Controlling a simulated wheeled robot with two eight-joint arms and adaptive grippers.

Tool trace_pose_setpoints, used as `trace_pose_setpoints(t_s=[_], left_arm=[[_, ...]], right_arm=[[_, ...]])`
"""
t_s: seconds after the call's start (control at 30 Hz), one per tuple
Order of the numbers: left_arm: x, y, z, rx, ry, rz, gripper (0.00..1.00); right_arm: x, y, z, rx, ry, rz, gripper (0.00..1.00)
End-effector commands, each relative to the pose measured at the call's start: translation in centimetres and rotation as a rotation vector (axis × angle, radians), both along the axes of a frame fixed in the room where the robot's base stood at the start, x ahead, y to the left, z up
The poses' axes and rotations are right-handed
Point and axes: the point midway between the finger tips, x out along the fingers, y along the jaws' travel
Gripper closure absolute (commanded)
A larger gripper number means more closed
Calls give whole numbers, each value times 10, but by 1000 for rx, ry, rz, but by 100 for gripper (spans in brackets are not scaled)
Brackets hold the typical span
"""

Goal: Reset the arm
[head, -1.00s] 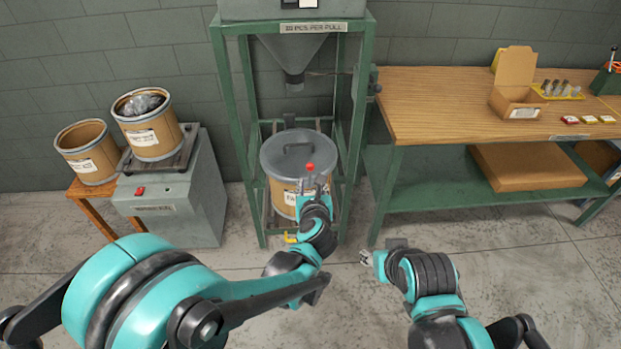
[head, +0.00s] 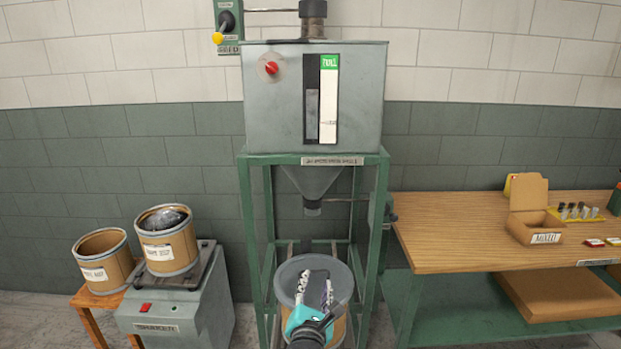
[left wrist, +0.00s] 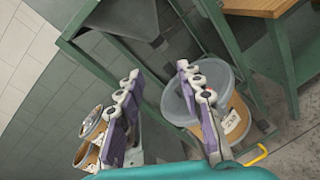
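My left gripper (head: 315,277) is in front of the lidded drum under the hopper, its fingers pointing up and away from me. In the left wrist view (left wrist: 158,72) its two fingers are spread apart with nothing between them. The grey-lidded drum (head: 290,277) stands inside the green frame, partly hidden by the gripper. Above it is the grey hopper box (head: 270,115) with a red knob (head: 270,68) and a level gauge (head: 321,100). My right gripper is out of the head view.
A shaker machine (head: 185,310) with a filled drum (head: 168,250) on top stands left, beside an open drum (head: 103,262) on a wooden stand. A wooden bench (head: 460,235) with an open carton (head: 530,225) is right. The green frame's posts (head: 254,240) flank the lidded drum.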

Motion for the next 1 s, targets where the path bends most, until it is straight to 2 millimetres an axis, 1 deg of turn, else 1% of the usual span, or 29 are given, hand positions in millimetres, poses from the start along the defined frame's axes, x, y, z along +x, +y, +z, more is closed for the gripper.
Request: trace_pose_setpoints(t_s=[0.03,0.07,0.1,0.17,0.2,0.27,0.3,0.37,0.4,0.47,0.5,0.6,0.7,0.73,0.83,0.9,1.0], left_arm=[[-7,9,27,168,-82,-56,63],[-11,10,40,281,-128,-96,63],[-20,11,53,435,-182,-150,63],[-34,12,62,669,-244,-233,63],[-45,12,62,830,-274,-292,63],[-62,17,54,1068,-298,-386,63],[-75,23,43,1227,-301,-452,63],[-96,37,21,1460,-283,-562,63],[-111,50,3,1609,-257,-643,63],[-135,76,-25,1813,-198,-772,63],[-150,95,-42,1928,-151,-856,63],[-184,137,-73,2125,-33,-1041,63],[-210,168,-91,2235,64,-1174,63],[-215,175,-94,2255,87,-1205,63],[-227,190,-100,2294,135,-1268,63],[-230,194,-102,2305,148,-1286,63],[-231,194,-102,2307,149,-1289,63]], right_arm=[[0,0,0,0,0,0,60],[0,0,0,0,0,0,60],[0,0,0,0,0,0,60],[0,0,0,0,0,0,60],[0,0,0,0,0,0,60],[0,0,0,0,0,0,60],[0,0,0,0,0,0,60],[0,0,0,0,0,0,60],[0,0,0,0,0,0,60],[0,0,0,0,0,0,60],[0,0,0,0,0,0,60],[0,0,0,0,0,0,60],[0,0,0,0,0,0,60],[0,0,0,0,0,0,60],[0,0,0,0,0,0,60],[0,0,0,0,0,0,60],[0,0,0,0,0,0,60]])
